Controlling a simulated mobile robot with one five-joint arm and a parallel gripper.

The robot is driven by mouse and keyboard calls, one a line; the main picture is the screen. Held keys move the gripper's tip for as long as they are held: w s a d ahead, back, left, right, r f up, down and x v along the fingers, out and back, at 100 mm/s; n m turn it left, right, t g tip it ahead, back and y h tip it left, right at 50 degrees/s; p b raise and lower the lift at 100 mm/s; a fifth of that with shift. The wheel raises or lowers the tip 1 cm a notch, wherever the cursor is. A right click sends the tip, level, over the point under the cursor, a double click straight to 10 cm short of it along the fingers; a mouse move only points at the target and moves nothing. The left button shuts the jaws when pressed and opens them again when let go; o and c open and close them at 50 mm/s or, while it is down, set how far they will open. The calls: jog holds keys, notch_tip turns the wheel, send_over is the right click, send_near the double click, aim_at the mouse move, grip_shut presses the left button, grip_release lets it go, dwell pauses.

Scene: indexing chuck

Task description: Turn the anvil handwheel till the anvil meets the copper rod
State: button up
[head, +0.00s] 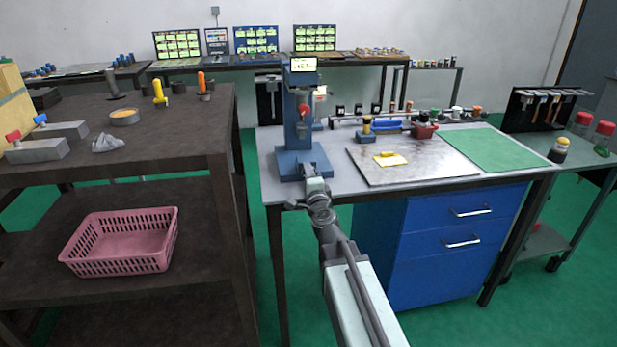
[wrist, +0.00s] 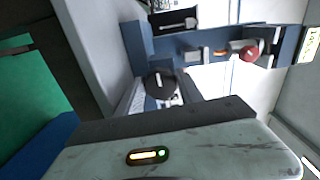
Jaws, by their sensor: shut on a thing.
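The blue indexing press (head: 299,125) stands at the left end of the grey bench, with a small display on top. My gripper (head: 317,186) is low at the front of its base. In the wrist view, my gripper (wrist: 163,101) is at a round black handwheel (wrist: 160,82) with a pale mark and appears shut on it. The fingertips are partly hidden. A small orange piece, likely the copper rod (wrist: 220,52), shows against the blue column. A grey block, likely the anvil (wrist: 192,54), is beside it. I cannot tell whether they touch.
A metal plate (head: 372,176) with a yellow item (head: 390,159) lies right of the press. A green mat (head: 490,150) covers the bench's right. Blue drawers (head: 430,265) are below. A dark shelf (head: 190,120) with a pink basket (head: 122,243) stands left.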

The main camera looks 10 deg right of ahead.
jog(key=m, duration=0.6)
jog(key=shift+r, duration=0.1)
jog(key=shift+m, duration=0.4)
jog(key=o, duration=1.3)
jog(key=shift+o, duration=0.2)
